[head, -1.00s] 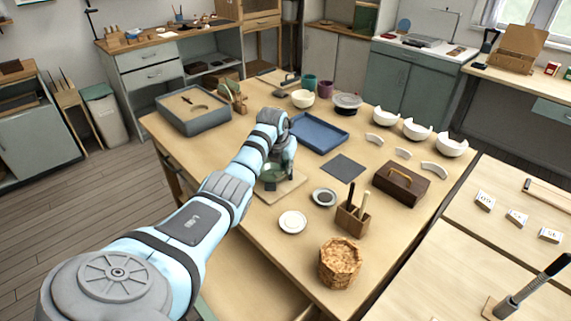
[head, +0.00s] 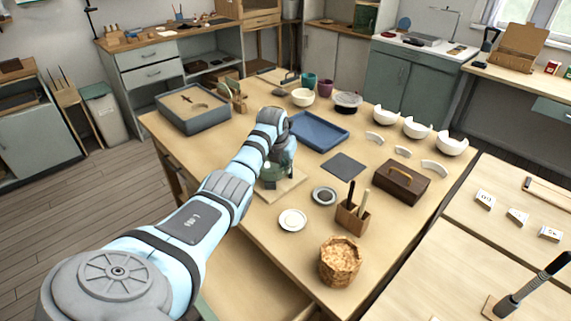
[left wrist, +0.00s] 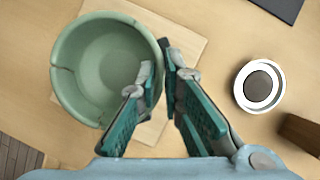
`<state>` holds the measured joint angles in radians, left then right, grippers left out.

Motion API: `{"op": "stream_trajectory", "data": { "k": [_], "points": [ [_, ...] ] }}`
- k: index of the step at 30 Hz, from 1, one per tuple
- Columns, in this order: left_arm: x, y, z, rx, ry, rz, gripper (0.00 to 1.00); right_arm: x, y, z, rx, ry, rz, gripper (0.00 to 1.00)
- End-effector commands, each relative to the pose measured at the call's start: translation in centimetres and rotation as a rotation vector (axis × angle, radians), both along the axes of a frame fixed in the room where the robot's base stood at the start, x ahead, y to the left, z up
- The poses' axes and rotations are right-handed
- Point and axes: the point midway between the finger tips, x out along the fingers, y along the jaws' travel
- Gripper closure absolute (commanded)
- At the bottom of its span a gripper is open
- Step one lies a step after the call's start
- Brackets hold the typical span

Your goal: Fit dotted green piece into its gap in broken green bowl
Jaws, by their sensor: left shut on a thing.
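The green bowl (left wrist: 105,65) sits upright on a pale wooden board (left wrist: 185,40) in the left wrist view, with thin seams or notches on its rim. In the head view the bowl (head: 269,173) is partly covered by my left arm. My left gripper (left wrist: 164,65) is at the bowl's right-hand rim, its two fingers close together on either side of it. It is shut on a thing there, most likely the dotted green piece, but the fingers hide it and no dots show. I cannot tell whether the piece is seated in the gap. My right gripper is out of view.
A white-rimmed dish with a dark centre (left wrist: 259,86) stands right of the board. A blue tray (head: 320,132) lies behind the bowl, a grey mat (head: 344,166) to its right. A white dish (head: 292,219) and tool holder (head: 352,216) stand in front and right.

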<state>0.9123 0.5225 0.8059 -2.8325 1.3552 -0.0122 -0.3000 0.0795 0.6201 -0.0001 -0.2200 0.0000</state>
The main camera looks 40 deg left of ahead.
Motion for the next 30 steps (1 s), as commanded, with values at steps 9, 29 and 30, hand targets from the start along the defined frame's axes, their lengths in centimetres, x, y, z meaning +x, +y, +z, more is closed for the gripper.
{"op": "stream_trajectory", "data": {
  "k": [9, 29, 30],
  "points": [
    [0.00, -0.01, -0.14, 0.000, 0.000, 0.000, 1.00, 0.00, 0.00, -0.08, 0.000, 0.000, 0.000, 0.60],
    [-0.01, 0.00, -0.13, 0.000, 0.000, 0.000, 0.48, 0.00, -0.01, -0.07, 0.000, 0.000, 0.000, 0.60],
    [-0.01, 0.00, -0.13, 0.000, 0.000, 0.000, 0.48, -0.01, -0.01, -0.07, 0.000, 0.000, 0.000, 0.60]
  ]
}}
